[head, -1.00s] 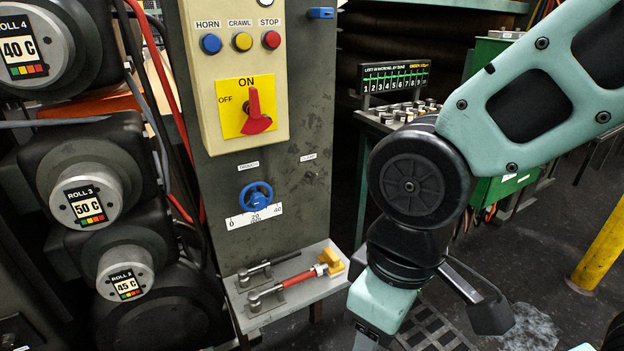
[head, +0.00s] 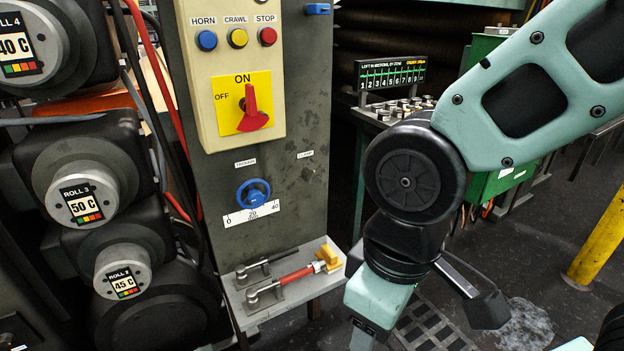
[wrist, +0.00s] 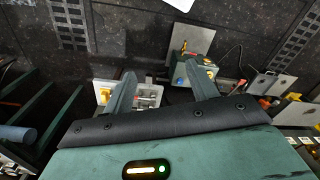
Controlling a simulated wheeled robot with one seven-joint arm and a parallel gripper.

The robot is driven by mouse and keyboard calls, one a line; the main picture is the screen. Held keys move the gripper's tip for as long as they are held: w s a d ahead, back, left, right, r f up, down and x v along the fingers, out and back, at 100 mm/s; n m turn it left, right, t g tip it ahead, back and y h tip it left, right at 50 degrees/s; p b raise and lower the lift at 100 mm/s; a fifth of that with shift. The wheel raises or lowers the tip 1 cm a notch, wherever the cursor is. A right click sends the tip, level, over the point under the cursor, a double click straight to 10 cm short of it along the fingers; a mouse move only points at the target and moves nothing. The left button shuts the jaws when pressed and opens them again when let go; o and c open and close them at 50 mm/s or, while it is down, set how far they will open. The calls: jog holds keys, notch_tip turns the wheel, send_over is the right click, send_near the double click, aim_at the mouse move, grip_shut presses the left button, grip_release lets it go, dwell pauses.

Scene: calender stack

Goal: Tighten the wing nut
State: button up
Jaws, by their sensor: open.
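No wing nut can be told for certain. In the head view a yellow winged-looking piece (head: 328,259) sits at the end of a red-handled metal fitting (head: 282,283) on a pale shelf (head: 300,294). A black-handled fitting (head: 265,265) lies behind it. In the wrist view my gripper (wrist: 161,84) is open, its two green fingers spread with nothing held. A metal fitting (wrist: 148,97) on a pale plate shows between and beyond the fingers, and a small yellow piece (wrist: 104,95) shows left of the left finger.
A grey panel (head: 310,100) with a red switch (head: 250,110) and blue handwheel (head: 253,193) rises behind the shelf. Dark rolls (head: 85,195) stand at left. A yellow post (head: 600,235) stands at right.

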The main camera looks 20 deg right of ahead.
jog(key=c, duration=0.4)
jog(key=w+a+f+t, duration=0.1)
jog(key=w, duration=0.3)
jog(key=w+f+m+t+y, duration=0.1)
jog(key=w, duration=0.3)
jog(key=w+a+f+y, duration=0.1)
jog(key=w+f, duration=0.1)
jog(key=w, duration=0.2)
jog(key=shift+a+t+b, duration=0.3)
jog(key=shift+a+t, duration=0.05)
jog(key=shift+t, duration=0.05)
jog(key=shift+c, duration=1.2)
jog(key=m+t+y+b, duration=0.2)
jog(key=m+t, duration=0.6)
jog(key=t, duration=0.7)
send_near(313, 175)
jog(key=p+x, duration=0.3)
jog(key=x, duration=0.5)
jog(key=shift+w, duration=0.4)
grip_shut()
